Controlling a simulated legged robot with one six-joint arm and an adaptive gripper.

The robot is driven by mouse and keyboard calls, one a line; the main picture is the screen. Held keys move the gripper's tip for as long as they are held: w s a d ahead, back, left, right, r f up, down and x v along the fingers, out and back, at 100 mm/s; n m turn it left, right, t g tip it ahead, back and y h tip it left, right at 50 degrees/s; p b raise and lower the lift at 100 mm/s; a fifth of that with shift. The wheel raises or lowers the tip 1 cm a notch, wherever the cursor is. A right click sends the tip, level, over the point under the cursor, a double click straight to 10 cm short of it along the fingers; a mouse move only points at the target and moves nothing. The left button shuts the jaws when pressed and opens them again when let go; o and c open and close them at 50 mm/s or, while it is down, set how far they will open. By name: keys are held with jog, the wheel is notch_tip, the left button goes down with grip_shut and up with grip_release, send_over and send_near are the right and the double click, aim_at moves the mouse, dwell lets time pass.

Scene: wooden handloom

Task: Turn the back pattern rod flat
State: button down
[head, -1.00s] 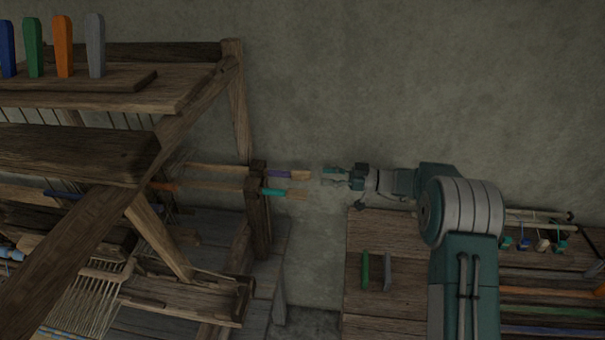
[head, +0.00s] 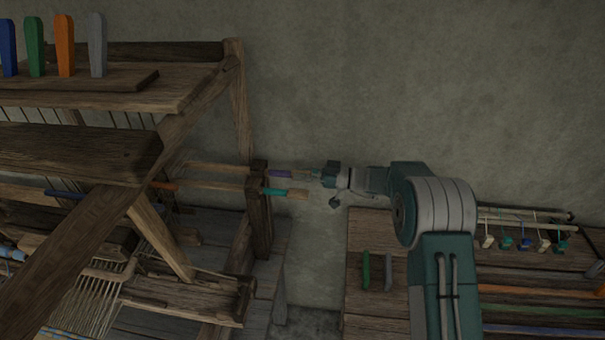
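Two pattern rods stick out to the right through the loom's dark wooden post (head: 259,215). The back pattern rod, with a purple band (head: 280,174), lies higher in the picture and ends in a pale wooden tip. The front rod, with a teal band (head: 274,192), lies just below it. My gripper (head: 311,176) is at the right end of the back rod, its fingers at or around the tip. They are small and dim here, so I cannot tell whether they are closed on it. Whether the back rod lies flat or on edge is too small to tell.
A wooden bench (head: 385,225) on the right bears a green peg (head: 366,270), a grey peg (head: 388,272) and rods with small hanging blocks. Coloured paddles stand on the loom's top shelf (head: 120,80). A gap separates loom and bench; bare wall lies behind.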

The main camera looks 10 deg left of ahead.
jog(key=shift+w+m, duration=0.1)
jog(key=shift+m, duration=0.3)
jog(key=m, duration=0.3)
jog(key=shift+w+m, duration=0.15)
jog(key=shift+m, duration=0.25)
jog(key=m, duration=0.4)
jog(key=shift+w+m, duration=0.15)
jog(key=shift+m, duration=0.15)
jog(key=m, duration=0.8)
jog(key=shift+w+f+m, duration=0.1)
jog(key=shift+f+m, duration=0.2)
jog(key=shift+f, duration=0.15)
jog(key=c, duration=0.6)
grip_release()
jog(key=shift+f, duration=0.1)
jog(key=shift+c, duration=0.2)
